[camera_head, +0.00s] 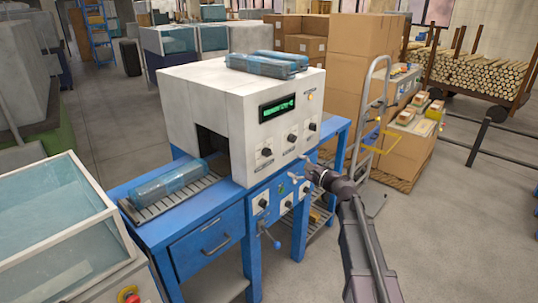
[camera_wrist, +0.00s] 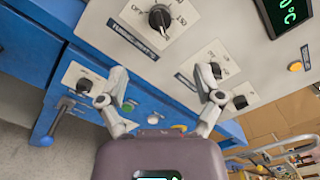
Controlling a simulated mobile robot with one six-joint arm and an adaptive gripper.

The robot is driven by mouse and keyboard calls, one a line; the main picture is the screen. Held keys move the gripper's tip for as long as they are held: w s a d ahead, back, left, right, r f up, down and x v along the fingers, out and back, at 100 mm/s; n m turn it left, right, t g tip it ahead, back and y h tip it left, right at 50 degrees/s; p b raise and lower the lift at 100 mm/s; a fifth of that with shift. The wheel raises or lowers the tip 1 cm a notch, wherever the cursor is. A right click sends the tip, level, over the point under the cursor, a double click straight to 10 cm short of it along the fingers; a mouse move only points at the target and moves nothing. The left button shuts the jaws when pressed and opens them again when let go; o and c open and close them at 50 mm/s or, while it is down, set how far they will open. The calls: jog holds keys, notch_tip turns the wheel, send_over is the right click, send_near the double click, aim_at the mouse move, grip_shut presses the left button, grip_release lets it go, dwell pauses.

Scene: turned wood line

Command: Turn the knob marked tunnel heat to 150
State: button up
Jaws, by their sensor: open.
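A black knob (camera_wrist: 158,17) sits on a white dial plate in the wrist view, with OFF on one side and 150 on the other. Its label below is too blurred to read surely, and so is its setting. It appears to be the left knob (camera_head: 266,152) on the white machine front in the head view. Two more knobs, a middle one (camera_wrist: 216,70) and a right one (camera_wrist: 239,102), share that panel. My gripper (camera_wrist: 162,75) is open and empty, its fingers spread before the panel, below the OFF–150 knob and apart from it. My gripper (camera_head: 312,175) also shows in the head view.
A green display (camera_head: 277,108) is above the knobs; in the wrist view only "0°C" of it shows. A blue lower panel holds more knobs (camera_head: 262,203) and a green button (camera_wrist: 128,106). A wrapped bundle (camera_head: 168,180) lies on the conveyor. Cartons and a hand truck (camera_head: 378,100) stand right.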

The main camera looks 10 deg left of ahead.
aim_at(271, 154)
jog(key=x, duration=1.2)
jog(key=shift+w+a+f, duration=0.1)
jog(key=shift+w+a, duration=0.05)
jog(key=shift+a, duration=0.1)
jog(key=c, duration=1.2)
